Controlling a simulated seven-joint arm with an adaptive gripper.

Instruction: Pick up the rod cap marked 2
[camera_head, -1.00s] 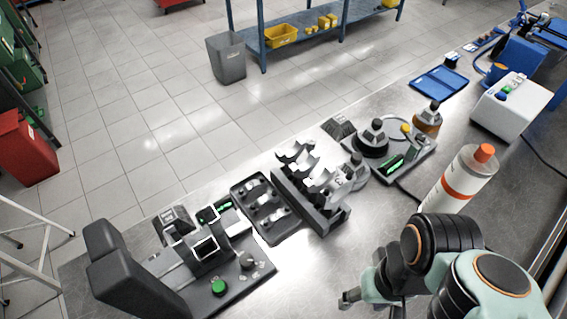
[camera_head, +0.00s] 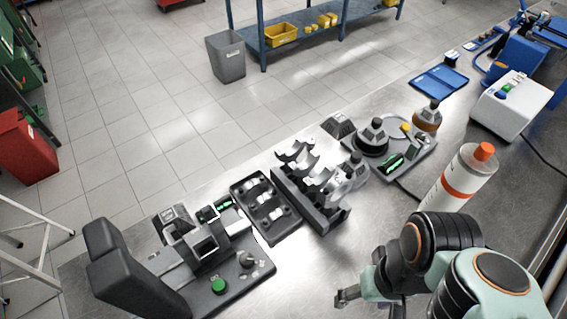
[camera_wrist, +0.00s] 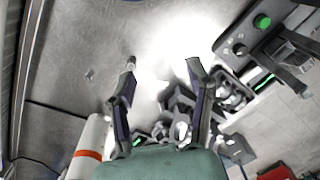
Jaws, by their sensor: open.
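A dark tray (camera_head: 238,190) left of centre holds several small silvery metal pieces, probably the rod caps (camera_head: 264,204). I cannot read any number on them, so I cannot tell which is marked 2. The tray also shows in the wrist view (camera_wrist: 244,107), right of my fingers. My gripper (camera_head: 347,298) is above the bench at the lower right, apart from the tray.
A dark cradle (camera_head: 322,217) with upright curved metal pieces stands right of the tray. A press-like fixture (camera_head: 214,284) with a green button is at the left. A white bottle with an orange cap (camera_head: 459,182) stands near my arm.

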